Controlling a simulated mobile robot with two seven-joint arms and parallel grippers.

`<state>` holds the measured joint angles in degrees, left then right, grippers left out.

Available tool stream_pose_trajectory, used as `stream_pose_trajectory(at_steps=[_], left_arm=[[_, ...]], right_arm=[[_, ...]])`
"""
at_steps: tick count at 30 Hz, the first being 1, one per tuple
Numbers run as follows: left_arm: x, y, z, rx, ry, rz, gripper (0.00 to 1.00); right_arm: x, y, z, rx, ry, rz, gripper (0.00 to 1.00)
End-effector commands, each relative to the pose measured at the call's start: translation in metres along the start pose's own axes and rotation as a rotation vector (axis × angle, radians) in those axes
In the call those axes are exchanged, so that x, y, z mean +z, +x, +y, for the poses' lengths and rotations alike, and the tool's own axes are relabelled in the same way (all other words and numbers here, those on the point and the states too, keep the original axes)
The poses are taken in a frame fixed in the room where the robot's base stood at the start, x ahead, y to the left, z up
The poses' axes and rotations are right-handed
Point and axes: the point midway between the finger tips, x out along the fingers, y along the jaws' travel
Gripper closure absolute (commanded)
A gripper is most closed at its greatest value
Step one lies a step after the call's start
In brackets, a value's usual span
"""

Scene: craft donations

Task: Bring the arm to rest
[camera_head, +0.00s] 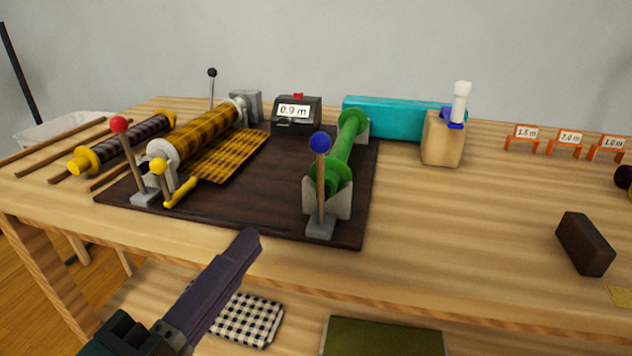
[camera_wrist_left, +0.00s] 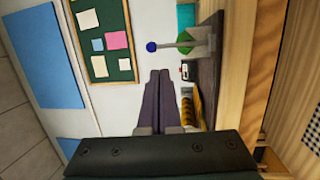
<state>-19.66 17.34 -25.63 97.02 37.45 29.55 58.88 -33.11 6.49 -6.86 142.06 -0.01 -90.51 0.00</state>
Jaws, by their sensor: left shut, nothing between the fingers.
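My left gripper (camera_head: 249,240) is shut and empty in front of the wooden table's (camera_head: 450,245) front edge, apart from everything on it. In the left wrist view its two fingers (camera_wrist_left: 160,76) lie together. The dark board (camera_head: 255,200) on the table carries a roll of yellow-black plaid cloth (camera_head: 205,132) and a green roller (camera_head: 343,145). A red-knobbed lever (camera_head: 120,126), a yellow-knobbed lever (camera_head: 159,167) and a blue-knobbed lever (camera_head: 320,142) stand at its front. My right gripper is not in view.
A counter reading 0.9 m (camera_head: 296,112), a teal block (camera_head: 395,118) and a wooden block (camera_head: 442,140) stand at the back. A dark brown block (camera_head: 585,244) and orange-framed number signs (camera_head: 565,142) are at right. Folded checked cloth (camera_head: 247,318) lies on a lower shelf.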

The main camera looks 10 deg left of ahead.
Motion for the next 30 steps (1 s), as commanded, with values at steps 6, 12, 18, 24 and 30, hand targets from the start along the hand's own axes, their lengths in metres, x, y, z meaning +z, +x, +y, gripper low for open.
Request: stream_pose_trajectory(at_steps=[6, 12, 18, 24, 30], left_arm=[[0.000, -0.013, -0.001, 0.000, 0.000, -0.001, 1.00], [0.000, -0.013, -0.001, 0.000, 0.000, -0.001, 1.00], [0.006, -0.010, 0.007, -0.022, 0.031, -0.026, 1.00], [0.039, -0.002, 0.046, -0.202, 0.305, -0.219, 1.00], [0.047, -0.023, 0.079, -0.477, 0.741, -0.493, 1.00]], right_arm=[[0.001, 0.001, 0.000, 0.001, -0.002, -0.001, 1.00], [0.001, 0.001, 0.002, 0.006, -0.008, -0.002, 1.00], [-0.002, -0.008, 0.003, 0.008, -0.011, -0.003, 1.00], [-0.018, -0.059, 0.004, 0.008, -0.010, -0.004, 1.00], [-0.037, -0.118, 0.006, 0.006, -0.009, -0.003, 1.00]])
